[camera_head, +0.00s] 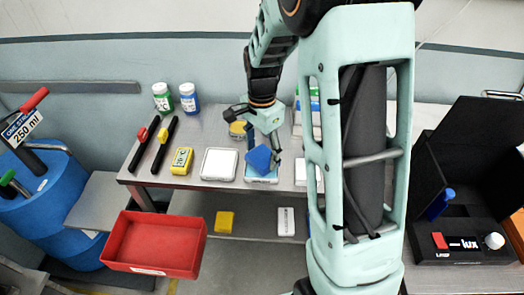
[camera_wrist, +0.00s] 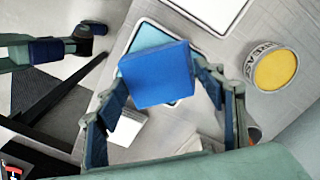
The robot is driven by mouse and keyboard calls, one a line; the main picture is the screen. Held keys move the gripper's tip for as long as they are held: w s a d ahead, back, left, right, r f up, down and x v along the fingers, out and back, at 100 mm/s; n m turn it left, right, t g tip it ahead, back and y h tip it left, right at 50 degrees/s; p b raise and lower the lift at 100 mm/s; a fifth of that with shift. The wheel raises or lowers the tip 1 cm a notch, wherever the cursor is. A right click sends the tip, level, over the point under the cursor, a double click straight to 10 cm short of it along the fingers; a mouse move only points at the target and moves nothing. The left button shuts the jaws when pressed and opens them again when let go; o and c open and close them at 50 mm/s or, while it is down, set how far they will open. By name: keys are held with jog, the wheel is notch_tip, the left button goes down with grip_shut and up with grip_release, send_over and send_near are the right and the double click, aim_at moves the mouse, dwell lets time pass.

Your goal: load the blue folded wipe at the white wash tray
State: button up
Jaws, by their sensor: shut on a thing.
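The blue folded wipe (camera_head: 259,159) is held tilted in my gripper (camera_head: 264,147), which is shut on it. In the wrist view the wipe (camera_wrist: 157,74) sits between the two fingers (camera_wrist: 162,88). Directly below it is a white-rimmed tray with a light-blue inside (camera_head: 262,180), which looks like the wash tray. Its light-blue inside also shows in the wrist view (camera_wrist: 150,38), partly hidden by the wipe. The wipe appears above the tray; I cannot tell whether they touch.
A plain white tray (camera_head: 219,164) lies to the left, with a yellow timer (camera_head: 181,161) beyond it. A yellow-topped grease tin (camera_wrist: 275,69) stands close by. Two bottles (camera_head: 176,99) stand at the back. A red bin (camera_head: 153,244) is at the front left.

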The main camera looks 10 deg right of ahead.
aim_at(263, 157)
jog(key=shift+f+b, duration=0.35)
jog(key=shift+f, duration=0.2)
dwell(1.1)
jog(key=shift+r+p, duration=2.65)
jog(key=shift+r, duration=0.95)
jog(key=shift+f, duration=0.1)
jog(key=n, duration=0.2)
jog(key=f+n, duration=0.1)
jog(key=n, duration=0.3)
jog(key=shift+s+f, duration=0.3)
jog(key=shift+f, duration=0.05)
jog(key=n, duration=0.2)
jog(key=f+n, duration=0.1)
jog(key=n, duration=0.3)
jog(key=shift+s+f, duration=0.3)
jog(key=shift+f, duration=0.1)
jog(key=shift+f+n, duration=0.25)
jog(key=shift+n, duration=0.05)
jog(key=shift+w+f+b, duration=0.6)
jog(key=shift+f+b, duration=0.25)
jog(key=shift+f, duration=0.05)
